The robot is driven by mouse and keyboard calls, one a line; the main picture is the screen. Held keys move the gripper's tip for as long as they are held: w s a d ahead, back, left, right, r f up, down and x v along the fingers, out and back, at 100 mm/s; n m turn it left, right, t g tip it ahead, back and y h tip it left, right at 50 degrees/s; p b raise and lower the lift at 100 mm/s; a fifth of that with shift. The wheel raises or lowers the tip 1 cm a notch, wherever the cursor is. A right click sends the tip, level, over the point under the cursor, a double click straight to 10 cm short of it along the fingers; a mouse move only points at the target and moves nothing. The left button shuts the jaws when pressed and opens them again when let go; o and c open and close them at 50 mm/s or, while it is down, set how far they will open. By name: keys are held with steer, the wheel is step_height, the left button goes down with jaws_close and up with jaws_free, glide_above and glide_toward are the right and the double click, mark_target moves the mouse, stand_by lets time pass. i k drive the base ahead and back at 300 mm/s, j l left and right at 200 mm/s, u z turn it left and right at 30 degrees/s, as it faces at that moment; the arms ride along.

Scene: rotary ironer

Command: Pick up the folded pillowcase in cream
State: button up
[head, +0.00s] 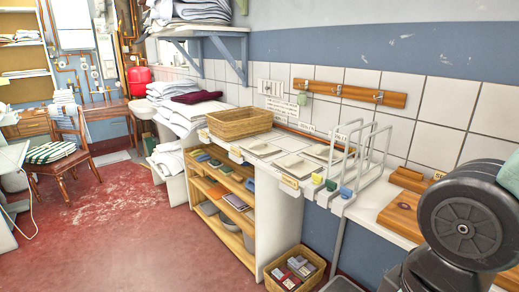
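Several flat, pale cream pieces lie on the white counter (253,161) in the middle of the head view. One (264,148) is beside the wicker basket, one (294,165) is nearer the front edge, and another (323,153) is by the wire dividers. They are too small to tell whether they are folded cloths or shallow trays, so I cannot tell which is the cream pillowcase. My gripper is not in view; only dark links of my arm show at the right edge.
An empty-looking wicker basket (240,122) and white wire dividers (360,155) stand on the counter. Shelves (222,190) with folded items are below. A basket of packets (294,270) is on the floor. Linen piles (178,110) are behind. Red floor (120,235) is clear at left.

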mark_target(320, 152)
steer(key=i+j+z, duration=0.1)
steer(key=i+j, duration=0.2)
steer(key=i+j+z, duration=0.1)
steer(key=i+j, duration=0.2)
steer(key=i+j+z, duration=0.1)
steer(key=i+j, duration=0.3)
steer(key=i+j+z, duration=0.1)
steer(key=i+j, duration=0.2)
steer(key=i+j+z, duration=0.15)
steer(key=i+j, duration=0.15)
steer(key=j, duration=0.15)
steer(key=i+j+z, duration=0.1)
steer(key=i+j, duration=0.15)
steer(key=j, duration=0.15)
steer(key=i+j+z, duration=0.1)
steer(key=i+j, duration=0.15)
steer(key=j, duration=0.2)
